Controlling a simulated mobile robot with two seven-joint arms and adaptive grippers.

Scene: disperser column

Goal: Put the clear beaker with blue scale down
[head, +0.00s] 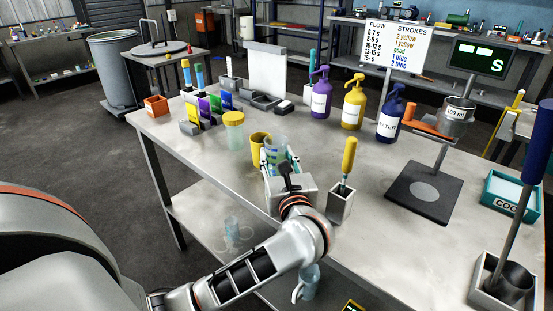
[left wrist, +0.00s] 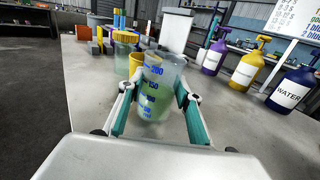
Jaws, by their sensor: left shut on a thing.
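The clear beaker with blue scale (left wrist: 160,84) is between the two fingers of my left gripper (left wrist: 158,108) in the left wrist view. It looks slightly tilted there, and greenish through its wall. In the head view the beaker (head: 277,150) stands out beyond my left gripper (head: 281,168), which is shut on it near the front edge of the grey table (head: 215,160). Its base is hidden behind the gripper in the head view, so I cannot tell whether it touches the table. My right gripper is not in view.
A yellow cup (head: 257,151) is close behind the beaker, beside a yellow-lidded jar (head: 234,131). A metal holder with a yellow-handled tool (head: 340,203) stands right of my gripper. Purple (head: 320,98), yellow (head: 353,105) and blue (head: 390,118) pump bottles line the back. Bare tabletop lies between.

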